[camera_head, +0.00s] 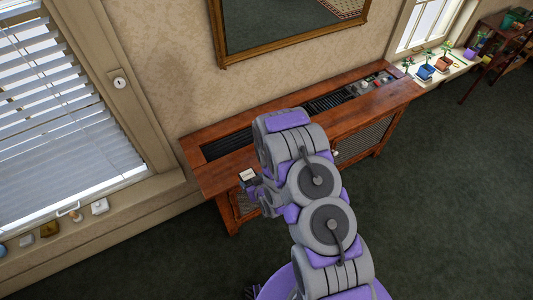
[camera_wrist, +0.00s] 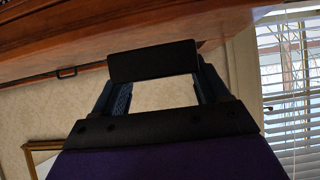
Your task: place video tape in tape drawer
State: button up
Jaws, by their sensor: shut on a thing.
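My gripper (camera_head: 250,181) is at the left front of the wooden cabinet, partly hidden by my arm. It is shut on the video tape, a small block whose pale face (camera_head: 247,174) shows in the head view. In the wrist view the tape is a dark slab (camera_wrist: 152,61) held across the two fingertips, close to a wooden edge. I cannot tell whether it touches the wood. No open tape drawer can be made out; my arm hides part of the cabinet front.
The wooden cabinet (camera_head: 215,177) has a dark slotted top and small controls at its right end. A window with blinds (camera_head: 60,110) is at left, with small items on its sill. Potted plants (camera_head: 425,72) stand at upper right. Dark carpet (camera_head: 440,200) is clear at right.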

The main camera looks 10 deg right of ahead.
jog(key=shift+w+a+f, duration=0.1)
jog(key=shift+w+f, duration=0.15)
jog(key=shift+w, duration=0.05)
jog(key=w+d, duration=0.1)
jog(key=w, duration=0.3)
jog(key=w+d+f+b, duration=0.1)
jog(key=w, duration=0.4)
jog(key=w+d+b, duration=0.1)
jog(key=w+d, duration=0.1)
jog(key=w, duration=0.3)
jog(key=shift+w+f, duration=0.2)
jog(key=shift+w, duration=0.05)
notch_tip(320, 180, down, 4)
jog(key=shift+a+r+b, duration=0.1)
jog(key=shift+r+b, duration=0.15)
jog(key=shift+b, duration=0.5)
jog(key=o, duration=1.2)
